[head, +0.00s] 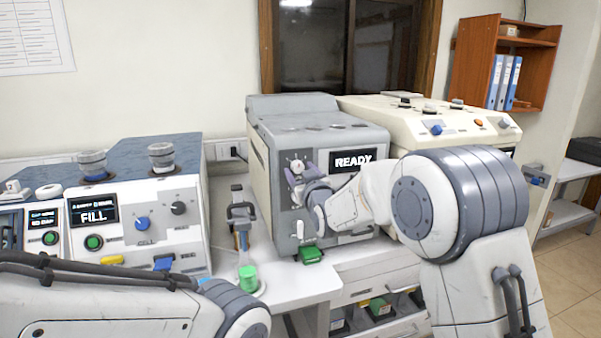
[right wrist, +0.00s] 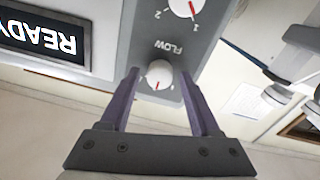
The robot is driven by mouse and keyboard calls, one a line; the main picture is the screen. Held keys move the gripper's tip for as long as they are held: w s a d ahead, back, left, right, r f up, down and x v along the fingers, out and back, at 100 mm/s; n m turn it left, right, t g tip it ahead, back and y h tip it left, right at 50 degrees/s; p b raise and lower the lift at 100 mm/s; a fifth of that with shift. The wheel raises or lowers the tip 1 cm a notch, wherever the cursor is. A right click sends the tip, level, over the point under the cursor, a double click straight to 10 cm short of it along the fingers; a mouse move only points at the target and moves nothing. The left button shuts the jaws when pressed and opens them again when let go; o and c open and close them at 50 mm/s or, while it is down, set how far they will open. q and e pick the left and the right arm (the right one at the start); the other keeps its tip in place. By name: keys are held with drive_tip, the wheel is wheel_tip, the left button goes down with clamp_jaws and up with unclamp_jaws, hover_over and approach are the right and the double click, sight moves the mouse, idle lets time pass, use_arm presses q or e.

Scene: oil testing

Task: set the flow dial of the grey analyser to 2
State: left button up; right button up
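The grey analyser (head: 275,130) stands on the bench in the middle of the head view, its screen (head: 352,160) reading READY. The right wrist view is upside down there. In it, a white knob (right wrist: 158,76) with a red mark lies between the fingers of my right gripper (right wrist: 160,76), beside the FLOW label. The fingers are apart, with gaps to the knob; the number it points to is not readable. A second dial (right wrist: 186,6) shows numbers 1 and 2. My left gripper is out of view.
A blue-topped machine (head: 140,215) reading FILL stands to the left. A flask with green liquid (head: 248,278) stands on the bench between the machines. A cream machine (head: 430,120) is behind at the right.

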idle(0.3)
drive_tip(key=b+v, duration=0.3)
drive_tip(key=v, duration=0.7)
drive_tip(key=shift+s, duration=0.25)
drive_tip(key=shift+f, duration=0.1)
